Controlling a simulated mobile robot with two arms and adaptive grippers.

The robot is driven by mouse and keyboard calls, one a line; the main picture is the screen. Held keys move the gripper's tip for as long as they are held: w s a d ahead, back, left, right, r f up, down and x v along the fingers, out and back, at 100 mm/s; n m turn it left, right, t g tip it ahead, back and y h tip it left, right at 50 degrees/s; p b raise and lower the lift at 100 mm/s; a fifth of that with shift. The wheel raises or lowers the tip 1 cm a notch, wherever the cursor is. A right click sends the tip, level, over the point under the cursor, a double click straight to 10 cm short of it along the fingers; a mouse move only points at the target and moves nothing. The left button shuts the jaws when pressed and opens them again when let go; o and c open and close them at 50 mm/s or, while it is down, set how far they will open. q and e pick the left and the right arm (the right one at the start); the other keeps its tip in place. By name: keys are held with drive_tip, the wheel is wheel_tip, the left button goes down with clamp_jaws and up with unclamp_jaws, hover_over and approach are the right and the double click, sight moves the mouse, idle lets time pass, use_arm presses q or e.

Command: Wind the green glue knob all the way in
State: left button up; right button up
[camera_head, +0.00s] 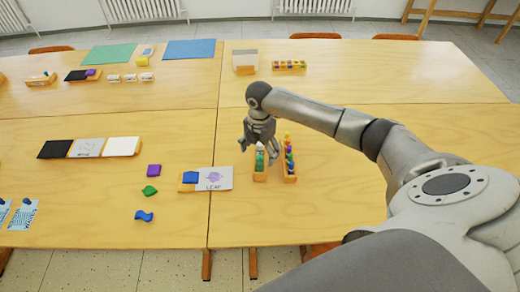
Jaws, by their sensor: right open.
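A green glue stick (260,163) stands with other small pieces in a narrow wooden holder (260,178) near the middle of the table. White shows at the top of the pieces there, and I cannot make out the knob itself. My right gripper (257,148) is open, pointing down just over the back end of this holder, with its fingers around the white top in the picture. I cannot tell whether they touch it. My left gripper is not in view.
A second holder with colored pieces (289,165) stands close on the right. Purple, green and blue shapes lie further left. The table's right side is clear except under my arm.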

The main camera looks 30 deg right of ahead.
drive_tip(key=shift+f+b, duration=0.9)
drive_tip(key=shift+f, duration=0.3)
idle(0.4)
drive_tip(key=c, duration=1.5)
drive_tip(key=shift+c, duration=0.2)
drive_tip(key=n+b, duration=0.2)
drive_tip(key=n, duration=0.4)
drive_tip(key=shift+b, duration=0.35)
drive_tip(key=shift+n+b, duration=1)
drive_tip(key=shift+n, duration=1.7)
drive_tip(key=o, duration=1.5)
